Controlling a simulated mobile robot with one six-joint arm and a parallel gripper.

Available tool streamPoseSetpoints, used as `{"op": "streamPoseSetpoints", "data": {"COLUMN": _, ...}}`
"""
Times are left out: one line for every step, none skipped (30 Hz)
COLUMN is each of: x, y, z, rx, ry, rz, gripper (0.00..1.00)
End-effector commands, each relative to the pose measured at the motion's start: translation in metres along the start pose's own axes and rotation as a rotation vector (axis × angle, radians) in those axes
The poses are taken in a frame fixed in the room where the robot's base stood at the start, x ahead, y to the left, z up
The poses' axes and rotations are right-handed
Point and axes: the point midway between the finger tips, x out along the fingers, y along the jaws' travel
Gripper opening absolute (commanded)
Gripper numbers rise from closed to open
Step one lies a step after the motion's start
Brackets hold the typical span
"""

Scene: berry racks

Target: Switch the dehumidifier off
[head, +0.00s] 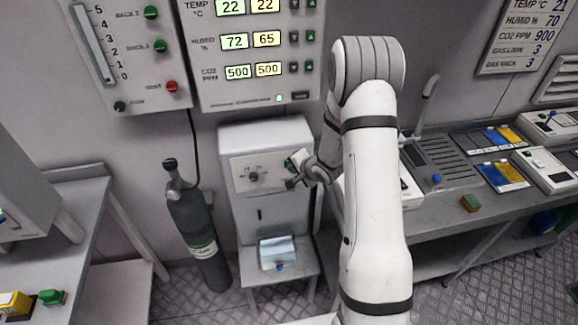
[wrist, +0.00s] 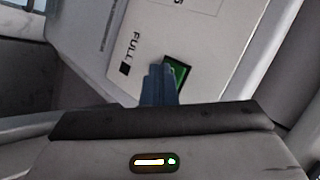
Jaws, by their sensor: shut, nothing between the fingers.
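The dehumidifier (head: 265,135) is a pale box on a small stand below the large display panel, with a dial on its front panel. A green rocker switch (wrist: 181,71) in a dark frame sits next to my fingertips. My gripper (wrist: 159,80) is shut and empty, its blue-grey fingers partly covering the switch. I cannot tell whether they touch it. In the head view my gripper (head: 290,183) is at the right side of the dehumidifier's front.
A dark gas cylinder (head: 200,230) stands left of the dehumidifier. A container with a pale blue top (head: 277,252) sits on the stand below. A grey bench (head: 450,215) with trays and devices is on the right. Another table (head: 75,205) is on the left.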

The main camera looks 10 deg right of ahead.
Motion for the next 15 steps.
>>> {"op": "streamPoseSetpoints", "data": {"x": -0.001, "y": 0.0, "z": 0.0, "rx": 0.0, "ry": 0.0, "rz": -0.001, "gripper": 0.0}}
{"op": "streamPoseSetpoints", "data": {"x": -0.001, "y": 0.0, "z": 0.001, "rx": 0.0, "ry": 0.0, "rz": -0.001, "gripper": 0.0}}
{"op": "streamPoseSetpoints", "data": {"x": -0.002, "y": 0.001, "z": 0.001, "rx": 0.0, "ry": 0.0, "rz": -0.001, "gripper": 0.0}}
{"op": "streamPoseSetpoints", "data": {"x": -0.003, "y": 0.002, "z": 0.002, "rx": 0.0, "ry": 0.0, "rz": -0.001, "gripper": 0.0}}
{"op": "streamPoseSetpoints", "data": {"x": -0.004, "y": 0.002, "z": 0.003, "rx": 0.0, "ry": 0.0, "rz": -0.001, "gripper": 0.0}}
{"op": "streamPoseSetpoints", "data": {"x": -0.005, "y": 0.003, "z": 0.004, "rx": 0.001, "ry": 0.0, "rz": -0.001, "gripper": 0.0}}
{"op": "streamPoseSetpoints", "data": {"x": -0.006, "y": 0.004, "z": 0.005, "rx": 0.001, "ry": 0.0, "rz": -0.001, "gripper": 0.0}}
{"op": "streamPoseSetpoints", "data": {"x": -0.008, "y": 0.005, "z": 0.006, "rx": 0.001, "ry": 0.0, "rz": 0.0, "gripper": 0.0}}
{"op": "streamPoseSetpoints", "data": {"x": -0.009, "y": 0.006, "z": 0.007, "rx": 0.001, "ry": 0.0, "rz": 0.0, "gripper": 0.0}}
{"op": "streamPoseSetpoints", "data": {"x": -0.01, "y": 0.007, "z": 0.007, "rx": 0.0, "ry": 0.001, "rz": 0.0, "gripper": 0.0}}
{"op": "streamPoseSetpoints", "data": {"x": -0.011, "y": 0.008, "z": 0.008, "rx": 0.0, "ry": 0.001, "rz": -0.001, "gripper": 0.0}}
{"op": "streamPoseSetpoints", "data": {"x": -0.012, "y": 0.008, "z": 0.009, "rx": 0.0, "ry": 0.001, "rz": -0.001, "gripper": 0.0}}
{"op": "streamPoseSetpoints", "data": {"x": -0.013, "y": 0.008, "z": 0.009, "rx": 0.0, "ry": 0.001, "rz": -0.001, "gripper": 0.0}}
{"op": "streamPoseSetpoints", "data": {"x": -0.013, "y": 0.008, "z": 0.009, "rx": 0.0, "ry": 0.001, "rz": -0.001, "gripper": 0.0}}
{"op": "streamPoseSetpoints", "data": {"x": -0.013, "y": 0.009, "z": 0.009, "rx": 0.0, "ry": 0.001, "rz": -0.001, "gripper": 0.0}}
